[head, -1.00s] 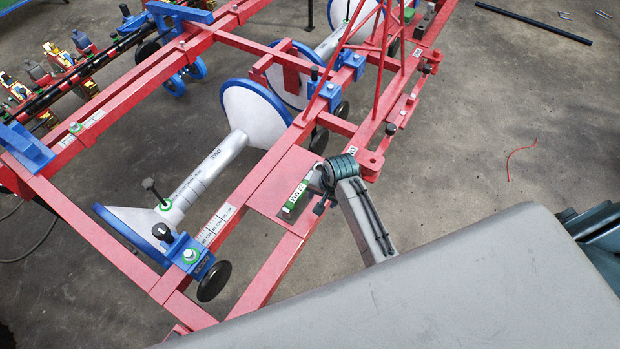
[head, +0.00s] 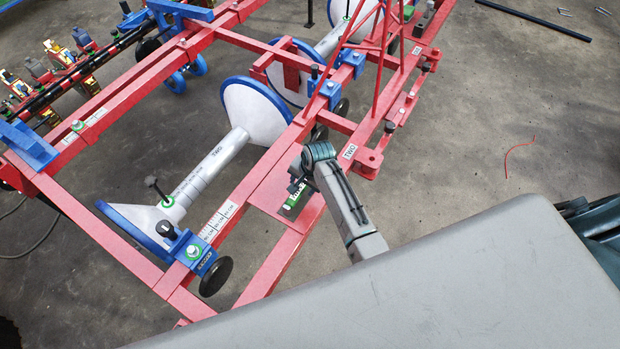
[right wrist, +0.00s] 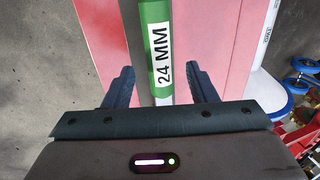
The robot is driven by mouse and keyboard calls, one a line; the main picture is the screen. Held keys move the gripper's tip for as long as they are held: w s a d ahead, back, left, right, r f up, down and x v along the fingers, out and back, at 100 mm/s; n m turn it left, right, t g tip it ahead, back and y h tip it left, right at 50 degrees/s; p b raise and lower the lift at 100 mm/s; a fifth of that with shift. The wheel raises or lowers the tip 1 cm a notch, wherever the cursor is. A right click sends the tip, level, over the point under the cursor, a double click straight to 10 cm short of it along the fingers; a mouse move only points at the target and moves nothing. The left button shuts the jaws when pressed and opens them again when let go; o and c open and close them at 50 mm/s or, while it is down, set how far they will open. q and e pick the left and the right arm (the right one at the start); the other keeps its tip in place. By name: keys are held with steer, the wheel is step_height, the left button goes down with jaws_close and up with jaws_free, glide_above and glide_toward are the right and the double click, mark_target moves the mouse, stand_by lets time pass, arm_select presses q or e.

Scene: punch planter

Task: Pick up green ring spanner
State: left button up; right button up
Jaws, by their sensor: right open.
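The green ring spanner (right wrist: 156,45) lies on a flat red plate of the frame, its green handle carrying a white "24 MM" label. In the head view the spanner (head: 291,205) is partly covered by my right arm. My right gripper (right wrist: 160,82) is open, with one finger on each side of the spanner in the right wrist view. The spanner runs up between the fingers, and I cannot tell whether they touch it. In the head view the right gripper (head: 297,184) is small and over the plate. My left gripper is not in view.
The red frame (head: 262,275) surrounds the plate. White discs with blue rims (head: 253,112) sit on a shaft to the left. Upright red bars (head: 381,55) stand behind the gripper. Bare concrete floor (head: 480,110) lies to the right.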

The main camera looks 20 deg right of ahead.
steer(key=shift+x, duration=1.15)
jaws_close()
steer(key=shift+r, duration=0.15)
